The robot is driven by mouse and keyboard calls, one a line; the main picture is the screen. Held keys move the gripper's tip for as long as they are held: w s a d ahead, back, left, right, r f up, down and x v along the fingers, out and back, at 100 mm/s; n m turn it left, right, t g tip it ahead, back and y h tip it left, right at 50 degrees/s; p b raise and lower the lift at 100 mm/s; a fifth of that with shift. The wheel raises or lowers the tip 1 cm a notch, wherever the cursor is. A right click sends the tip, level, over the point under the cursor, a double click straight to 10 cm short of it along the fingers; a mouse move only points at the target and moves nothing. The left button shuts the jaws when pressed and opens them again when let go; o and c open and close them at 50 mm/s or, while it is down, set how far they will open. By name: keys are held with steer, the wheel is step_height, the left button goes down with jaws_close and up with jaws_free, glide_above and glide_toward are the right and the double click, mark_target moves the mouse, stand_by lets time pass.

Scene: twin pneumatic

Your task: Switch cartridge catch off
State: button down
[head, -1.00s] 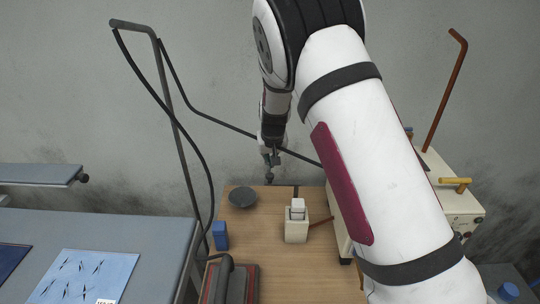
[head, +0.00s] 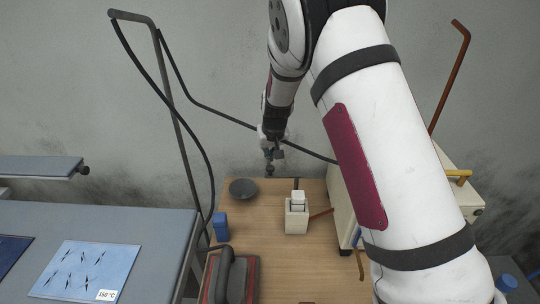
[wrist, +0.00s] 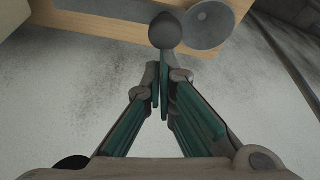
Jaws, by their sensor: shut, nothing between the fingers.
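My gripper (head: 270,160) hangs above the far edge of the wooden table, with its fingers pointing down. In the wrist view its green-lined fingers (wrist: 162,85) are closed together and empty. A dark round ball (wrist: 165,31) shows just beyond the fingertips; I cannot tell whether it is joined to them. A small cream box (head: 297,222) with a white block (head: 298,198) on top stands on the table, in front and to the right of my gripper, apart from it. I cannot make out which part is the cartridge catch.
A grey dish (head: 243,188) lies on the wooden table (head: 275,265), left of the cream box. A blue block (head: 221,226) and a dark-handled press (head: 233,280) stand nearer. My arm partly hides a cream machine (head: 341,205) at right. A black cable hangs from a grey post (head: 175,110).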

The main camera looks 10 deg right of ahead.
mark_target(268, 167)
steer(key=shift+s, duration=0.1)
steer(key=s+n, duration=0.1)
steer(key=n, duration=0.1)
steer(key=s+n+y, duration=0.1)
steer(key=s+n, duration=0.1)
steer(key=shift+s+a, duration=0.1)
steer(key=shift+a, duration=0.25)
steer(key=s+d+n+g+y+p, duration=0.2)
steer(key=s+n, duration=0.6)
steer(key=n, duration=0.4)
steer(key=shift+s+d+g+y, duration=0.4)
steer(key=shift+d+g, duration=0.4)
steer(key=shift+d, duration=0.4)
